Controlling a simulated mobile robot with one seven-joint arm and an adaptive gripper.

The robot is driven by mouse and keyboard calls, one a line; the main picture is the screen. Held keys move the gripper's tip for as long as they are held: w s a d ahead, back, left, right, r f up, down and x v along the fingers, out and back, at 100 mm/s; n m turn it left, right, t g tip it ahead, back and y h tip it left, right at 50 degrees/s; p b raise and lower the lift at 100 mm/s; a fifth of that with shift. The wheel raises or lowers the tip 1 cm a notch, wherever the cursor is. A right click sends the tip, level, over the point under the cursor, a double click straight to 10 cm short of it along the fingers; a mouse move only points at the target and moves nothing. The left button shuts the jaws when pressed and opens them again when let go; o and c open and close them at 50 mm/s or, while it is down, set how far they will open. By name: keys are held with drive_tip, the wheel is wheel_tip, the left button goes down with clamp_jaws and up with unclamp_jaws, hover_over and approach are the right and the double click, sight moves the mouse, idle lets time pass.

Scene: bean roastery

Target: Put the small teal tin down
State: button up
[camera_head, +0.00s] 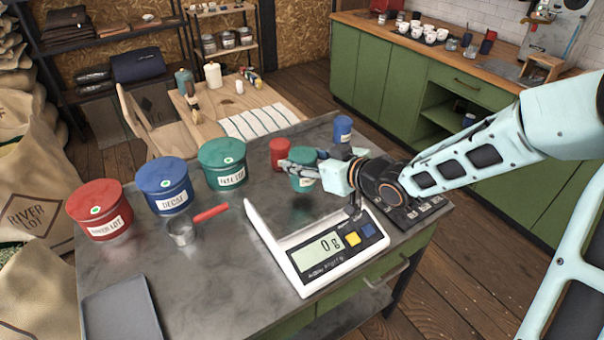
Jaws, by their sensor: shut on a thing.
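The small teal tin (302,185) is upright near the back right of the grey worktop (225,268). My gripper (292,169) reaches in from the right and is shut on it, with a finger across its side. A dark shadow lies under the tin, but I cannot tell whether its base touches the worktop. A small red tin (279,151) stands just left of it. A small blue tin (342,129) stands farther back to the right.
A white scale (277,246) reading 0 g stands in front of my gripper. Large red (99,209), blue (165,185) and teal (222,163) canisters line the left. A red-handled scoop (184,232) and a grey tray (122,308) lie nearer. The worktop's middle is clear.

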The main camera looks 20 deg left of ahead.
drive_tip(key=shift+w+a+f+b, duration=0.1)
drive_tip(key=shift+f+b, duration=0.05)
drive_tip(key=shift+f, duration=0.75)
drive_tip(key=shift+w+a+f+b, duration=0.1)
drive_tip(key=shift+f+b, duration=0.05)
drive_tip(key=shift+f, duration=0.75)
drive_tip(key=shift+f, duration=0.2)
drive_tip(key=o, duration=1.2)
drive_tip(key=shift+r, duration=0.1)
drive_tip(key=shift+r, duration=0.2)
drive_tip(key=p+v, duration=0.2)
drive_tip(key=v, duration=1)
drive_tip(key=shift+f, duration=0.2)
